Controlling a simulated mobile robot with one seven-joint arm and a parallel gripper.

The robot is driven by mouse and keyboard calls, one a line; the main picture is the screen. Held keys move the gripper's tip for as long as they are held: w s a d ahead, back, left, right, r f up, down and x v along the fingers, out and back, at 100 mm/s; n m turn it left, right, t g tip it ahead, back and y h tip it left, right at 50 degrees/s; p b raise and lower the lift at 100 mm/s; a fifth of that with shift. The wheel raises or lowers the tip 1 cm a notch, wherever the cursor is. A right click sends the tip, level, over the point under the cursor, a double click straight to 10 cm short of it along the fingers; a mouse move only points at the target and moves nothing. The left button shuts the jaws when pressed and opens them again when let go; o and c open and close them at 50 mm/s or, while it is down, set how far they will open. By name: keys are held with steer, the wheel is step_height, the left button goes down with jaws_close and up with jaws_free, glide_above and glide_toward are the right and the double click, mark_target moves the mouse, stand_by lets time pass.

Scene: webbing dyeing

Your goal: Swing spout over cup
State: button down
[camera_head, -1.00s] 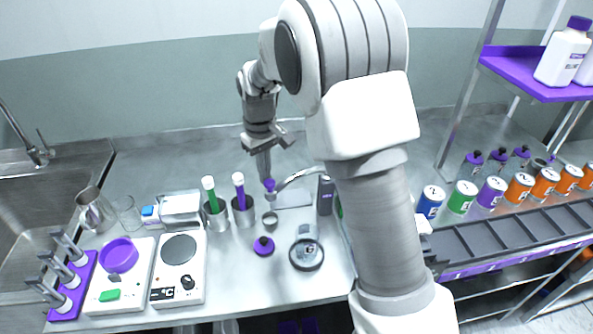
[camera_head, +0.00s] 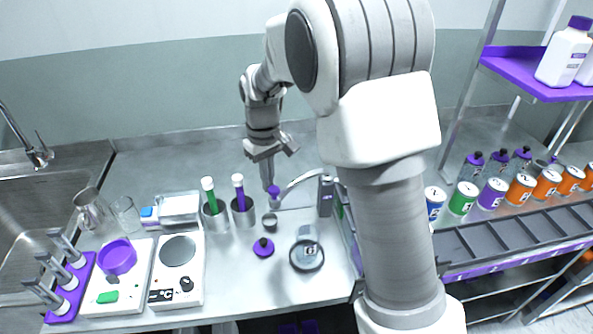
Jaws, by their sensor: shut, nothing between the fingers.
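A curved silver spout (camera_head: 296,182) arches leftward from beside a dark upright box (camera_head: 326,196) at the back of the bench. Its outer end carries a purple cap (camera_head: 274,191) above a short pale nozzle. A small metal cup (camera_head: 270,222) stands on the bench just in front of and below that end; whether the nozzle is exactly over the cup is hard to tell. My gripper (camera_head: 268,184) points down with its fingers shut and empty. Its tips are at the left side of the purple cap, touching or very close.
Two metal beakers (camera_head: 216,222) with green and purple rods stand left of the cup. A hotplate (camera_head: 178,275) and scale (camera_head: 117,285) fill the left. Cans (camera_head: 492,193) line the right.

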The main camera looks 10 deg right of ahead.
steer(key=shift+s, duration=0.1)
steer(key=shift+s+d+b, duration=0.2)
steer(key=shift+s+d, duration=0.05)
steer(key=shift+s, duration=0.25)
steer(key=shift+s+d+b, duration=0.15)
steer(key=shift+s+d, duration=0.05)
steer(key=shift+s, duration=0.35)
steer(key=shift+s+d+b, duration=0.15)
steer(key=shift+s+d, duration=0.15)
steer(key=shift+s, duration=0.2)
steer(key=shift+s+d+b, duration=0.15)
steer(key=shift+s+d, duration=0.1)
steer(key=shift+s, duration=0.2)
steer(key=shift+s+d, duration=0.7)
steer(key=shift+s, duration=0.2)
steer(key=shift+s+d, duration=0.1)
